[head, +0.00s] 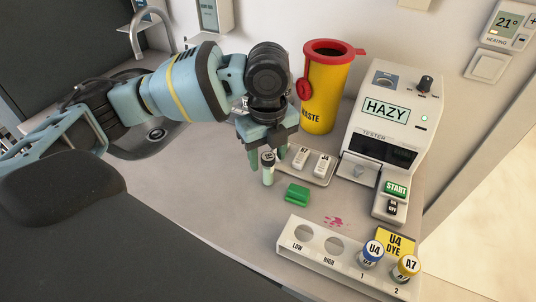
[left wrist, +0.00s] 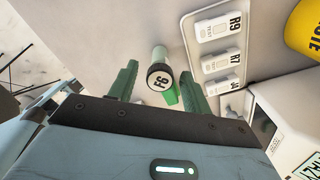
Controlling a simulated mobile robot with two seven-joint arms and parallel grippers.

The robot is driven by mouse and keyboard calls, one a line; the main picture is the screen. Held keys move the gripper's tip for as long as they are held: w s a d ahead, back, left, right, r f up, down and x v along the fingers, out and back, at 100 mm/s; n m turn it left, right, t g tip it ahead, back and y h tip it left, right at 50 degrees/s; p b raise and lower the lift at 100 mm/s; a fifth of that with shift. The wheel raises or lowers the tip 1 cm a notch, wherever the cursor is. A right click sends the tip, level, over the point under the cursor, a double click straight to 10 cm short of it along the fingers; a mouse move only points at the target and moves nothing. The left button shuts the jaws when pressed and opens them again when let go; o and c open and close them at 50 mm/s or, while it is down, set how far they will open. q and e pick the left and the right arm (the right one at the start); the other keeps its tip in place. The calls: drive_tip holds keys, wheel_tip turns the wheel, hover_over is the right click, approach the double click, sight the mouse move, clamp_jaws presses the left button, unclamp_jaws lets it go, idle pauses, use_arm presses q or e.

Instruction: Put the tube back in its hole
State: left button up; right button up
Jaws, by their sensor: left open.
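A small tube (head: 268,171) with a pale green body and a dark-rimmed white cap appears upright over the counter. In the left wrist view its marked cap (left wrist: 160,76) lies between my fingers. My left gripper (head: 267,157) points down over the tube, fingers open on either side of it. I cannot tell whether they touch it. The white rack (head: 318,262) stands at the front right. Its LOW hole (head: 303,233) and HIGH hole (head: 334,245) are empty. A blue-capped U4 vial (head: 372,251) is at 1 and a yellow-capped A7 vial (head: 406,268) at 2. My right gripper is out of view.
A green block (head: 297,194) lies between tube and rack. A tray (head: 318,181) of labelled cassettes lies behind it. The yellow waste bin (head: 325,95) and the tester (head: 395,115), reading HAZY, stand at the back. A pink stain (head: 336,222) marks the counter behind the rack.

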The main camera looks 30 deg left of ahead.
use_arm(q)
wheel_tip(320, 180, up, 12)
drive_tip(key=p, duration=0.1)
drive_tip(key=shift+f, duration=0.2)
drive_tip(key=shift+o, duration=0.4)
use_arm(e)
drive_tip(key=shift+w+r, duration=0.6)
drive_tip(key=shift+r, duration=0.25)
use_arm(q)
drive_tip(key=shift+f, duration=0.1)
